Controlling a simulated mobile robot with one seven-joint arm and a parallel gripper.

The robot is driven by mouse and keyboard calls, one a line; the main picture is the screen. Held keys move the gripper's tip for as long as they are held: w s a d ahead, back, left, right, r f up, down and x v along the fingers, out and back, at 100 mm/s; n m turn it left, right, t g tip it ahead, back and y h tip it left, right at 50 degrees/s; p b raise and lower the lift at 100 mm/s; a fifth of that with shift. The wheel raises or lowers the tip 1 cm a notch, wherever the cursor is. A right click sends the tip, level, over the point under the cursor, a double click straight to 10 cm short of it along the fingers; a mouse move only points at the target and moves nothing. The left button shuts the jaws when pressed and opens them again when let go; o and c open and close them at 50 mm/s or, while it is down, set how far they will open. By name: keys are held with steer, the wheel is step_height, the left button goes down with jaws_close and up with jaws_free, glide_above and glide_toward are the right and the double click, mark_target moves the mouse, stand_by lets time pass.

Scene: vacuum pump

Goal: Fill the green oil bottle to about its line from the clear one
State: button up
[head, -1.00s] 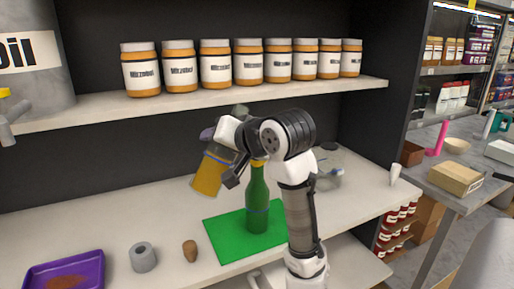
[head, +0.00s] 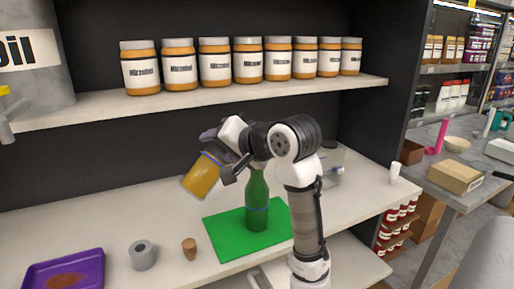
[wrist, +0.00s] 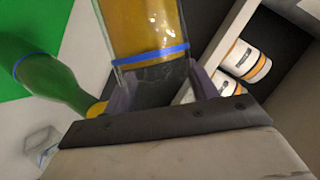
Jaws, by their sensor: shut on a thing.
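A clear container with amber oil (head: 203,178) and a blue band is held tilted, its oil-filled end low and to the left. My gripper (wrist: 160,92) is shut on it; the fingers flank its clear, empty part in the wrist view. The green bottle (head: 257,205) stands upright on a green mat (head: 228,240), just right of and below my gripper. It also shows in the wrist view (wrist: 48,78), with something yellow at its top end. Its mouth is hidden behind my gripper in the head view. I see no oil stream.
A cork (head: 189,249), a grey roll (head: 143,255) and a purple tray (head: 64,272) lie left of the mat. A clear jar (head: 333,165) with a blue mark stands behind my arm. Labelled jars (head: 214,62) line the shelf above. The counter's back left is clear.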

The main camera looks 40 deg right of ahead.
steer(key=shift+a+f+m+y+b, duration=0.45)
steer(key=shift+f+m+y+b, duration=0.15)
steer(key=shift+f+m, duration=0.3)
stand_by(2.2)
steer(key=shift+a+f+m+y, duration=0.2)
steer(key=shift+m+y, duration=0.2)
steer(key=shift+m, duration=0.2)
stand_by(1.9)
steer(key=r+n+h+p, duration=0.1)
steer(key=d+r+n, duration=0.1)
steer(key=shift+r+h+p, duration=0.35)
steer(key=shift+h, duration=0.05)
steer(key=shift+d+f+n, duration=0.1)
steer(key=shift+f+n, duration=0.05)
steer(key=shift+n, duration=0.35)
steer(key=shift+d+r+h, duration=0.2)
steer(key=shift+r+h, duration=0.05)
steer(key=shift+h, duration=0.05)
steer(key=shift+d+r+n+h, duration=0.1)
steer(key=shift+r+n+h, duration=0.4)
steer(key=shift+n, duration=0.4)
steer(key=shift+w+a+r+n+h+b, duration=0.1)
steer(key=shift+a+n+h+b, duration=0.4)
steer(key=shift+n, duration=0.4)
steer(key=n+h+b, duration=0.2)
steer(key=n+b, duration=0.1)
steer(key=shift+a+t, duration=0.2)
steer(key=shift+t, duration=0.1)
